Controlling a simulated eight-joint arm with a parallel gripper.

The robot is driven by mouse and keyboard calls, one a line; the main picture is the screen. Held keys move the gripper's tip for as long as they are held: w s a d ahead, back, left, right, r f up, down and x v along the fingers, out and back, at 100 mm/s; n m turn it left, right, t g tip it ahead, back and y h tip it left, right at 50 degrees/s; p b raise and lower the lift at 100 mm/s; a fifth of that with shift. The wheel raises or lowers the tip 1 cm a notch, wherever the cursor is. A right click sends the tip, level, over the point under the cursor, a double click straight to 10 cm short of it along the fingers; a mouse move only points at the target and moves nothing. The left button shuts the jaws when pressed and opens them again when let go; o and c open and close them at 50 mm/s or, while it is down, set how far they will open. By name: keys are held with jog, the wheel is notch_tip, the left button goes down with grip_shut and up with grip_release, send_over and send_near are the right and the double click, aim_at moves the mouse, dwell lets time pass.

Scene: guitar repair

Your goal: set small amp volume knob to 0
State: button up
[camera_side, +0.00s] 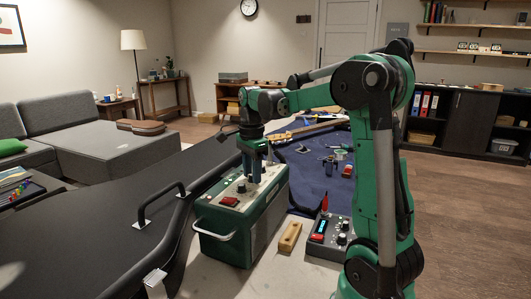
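The small amp is most likely the green box (250,238) with a pale handle on its near side, standing at the front middle. Its pale top panel bears a dark knob (241,187), a red part (229,202) and other small controls. My gripper (256,180) points straight down over the far part of this panel, right of the dark knob. Its fingertips are at or just above the panel; contact cannot be told. The fingers hide what lies behind them, and whether they hold a knob is unclear. Knob markings are too small to read.
A blue mat (310,185) with tools is behind. A long black case (100,235) with a handle lies left.

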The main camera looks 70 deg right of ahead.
grip_shut()
jog(key=n, duration=0.6)
jog(key=shift+n, duration=0.4)
jog(key=n, duration=0.5)
grip_release()
